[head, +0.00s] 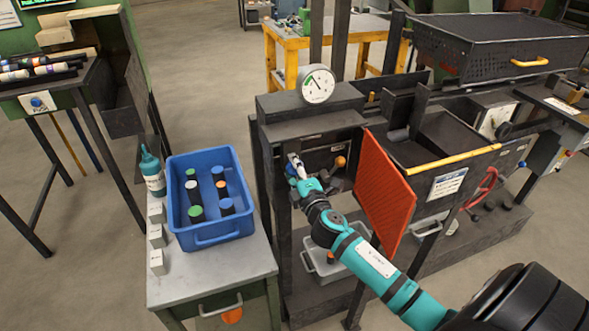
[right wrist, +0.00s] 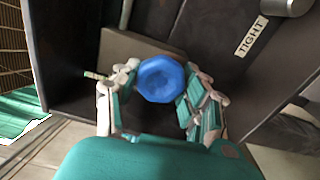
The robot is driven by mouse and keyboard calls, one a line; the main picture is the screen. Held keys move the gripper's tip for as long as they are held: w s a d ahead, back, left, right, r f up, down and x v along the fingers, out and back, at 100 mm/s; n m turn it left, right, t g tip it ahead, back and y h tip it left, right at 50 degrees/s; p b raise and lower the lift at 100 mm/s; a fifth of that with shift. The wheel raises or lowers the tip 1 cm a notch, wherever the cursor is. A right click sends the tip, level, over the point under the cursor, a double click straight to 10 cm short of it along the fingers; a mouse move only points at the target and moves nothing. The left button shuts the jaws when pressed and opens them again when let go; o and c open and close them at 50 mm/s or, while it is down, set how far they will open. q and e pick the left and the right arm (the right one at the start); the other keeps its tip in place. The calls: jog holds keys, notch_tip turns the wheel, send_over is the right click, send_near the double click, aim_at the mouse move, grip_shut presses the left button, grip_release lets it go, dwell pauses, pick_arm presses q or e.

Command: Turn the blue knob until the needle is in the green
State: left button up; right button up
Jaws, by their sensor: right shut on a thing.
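The blue knob (right wrist: 160,79) sits on the dark panel, between the two fingers of my right gripper (right wrist: 158,92), which is shut on it from both sides. In the head view my right gripper (head: 297,170) reaches into the dark furnace frame, and its fingers mostly hide the knob. The round white gauge (head: 318,84) stands on top of the frame, above the gripper. It has a green band on its left side and a thin dark needle pointing to the upper left. The needle's exact place against the band is too small to tell. My left gripper is not in view.
An orange panel (head: 382,190) stands just right of my right arm. An orange knob (head: 340,161) is near the gripper. A blue bin (head: 224,231) with several cylinders and a teal bottle (head: 152,174) stand on the left table. A TIGHT label (right wrist: 252,36) is beside the blue knob.

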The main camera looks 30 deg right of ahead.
jog(key=o, duration=1.2)
jog(key=v, duration=1.2)
jog(key=s+a+f+m+g+y, duration=0.1)
jog(key=s+f+m+g, duration=0.25)
jog(key=f, duration=1.25)
jog(key=s+a+f+m+g+y, duration=0.15)
jog(key=s+f+g, duration=0.3)
jog(key=f, duration=1.25)
jog(key=s+a+f+m+g, duration=0.2)
jog(key=s+f, duration=0.5)
jog(key=s, duration=0.4)
jog(key=s+a+f+m+g+y, duration=0.1)
jog(key=s+a+f+m+g, duration=0.2)
jog(key=s+f, duration=0.5)
jog(key=s+a+f+m+g, duration=0.3)
jog(key=s+f, duration=0.4)
jog(key=s, duration=0.6)
jog(key=shift+s+a+f+m+g, duration=0.2)
jog(key=shift+s+a+m+g, duration=0.05)
jog(key=shift+s+m+g, duration=0.05)
